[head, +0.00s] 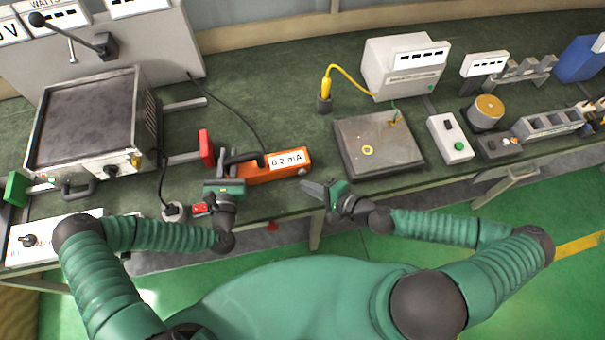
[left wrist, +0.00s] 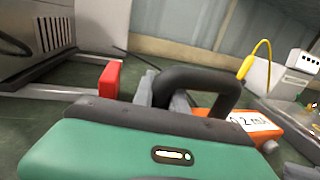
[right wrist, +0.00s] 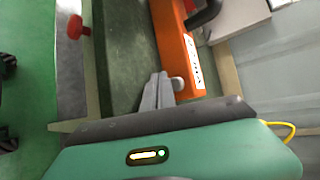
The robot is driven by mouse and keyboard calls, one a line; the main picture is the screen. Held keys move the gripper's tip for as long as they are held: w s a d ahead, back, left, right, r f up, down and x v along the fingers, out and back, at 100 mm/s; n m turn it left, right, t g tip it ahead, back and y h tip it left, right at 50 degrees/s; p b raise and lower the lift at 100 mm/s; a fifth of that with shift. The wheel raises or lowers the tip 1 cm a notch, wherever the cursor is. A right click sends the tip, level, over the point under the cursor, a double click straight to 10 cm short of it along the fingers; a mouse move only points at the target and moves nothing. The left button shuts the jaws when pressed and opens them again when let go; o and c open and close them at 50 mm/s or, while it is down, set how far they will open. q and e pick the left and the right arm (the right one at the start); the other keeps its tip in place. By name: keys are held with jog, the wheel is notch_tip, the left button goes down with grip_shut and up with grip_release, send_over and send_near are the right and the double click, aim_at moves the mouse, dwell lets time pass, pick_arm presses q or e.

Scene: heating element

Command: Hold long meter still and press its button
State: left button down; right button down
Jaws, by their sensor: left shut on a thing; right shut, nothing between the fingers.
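The long meter (head: 262,173) is an orange bar with a white "0.2 mA" label, lying on the green bench near its front edge. My left gripper (head: 226,163) is at its left end, shut on its black handle (left wrist: 205,76). The handle loops up between and beyond the fingers in the left wrist view. My right gripper (head: 306,186) is shut and empty, just off the meter's right end. In the right wrist view its fingertips (right wrist: 157,92) are close beside a small grey button (right wrist: 178,84) on the meter's end; contact cannot be told.
A flat grey plate box (head: 378,147) lies right of the meter. A large heater unit (head: 85,115) and a red-ended bar (head: 206,148) stand to the left. A black cable (head: 238,110) runs to the meter. A red knob (right wrist: 75,27) sits at the bench's front edge.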

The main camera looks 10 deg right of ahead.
aim_at(313, 208)
jog(key=shift+s, duration=0.1)
jog(key=shift+s, duration=2.45)
pick_arm(q)
jog(key=c, duration=1.3)
grip_release()
jog(key=shift+o, duration=0.2)
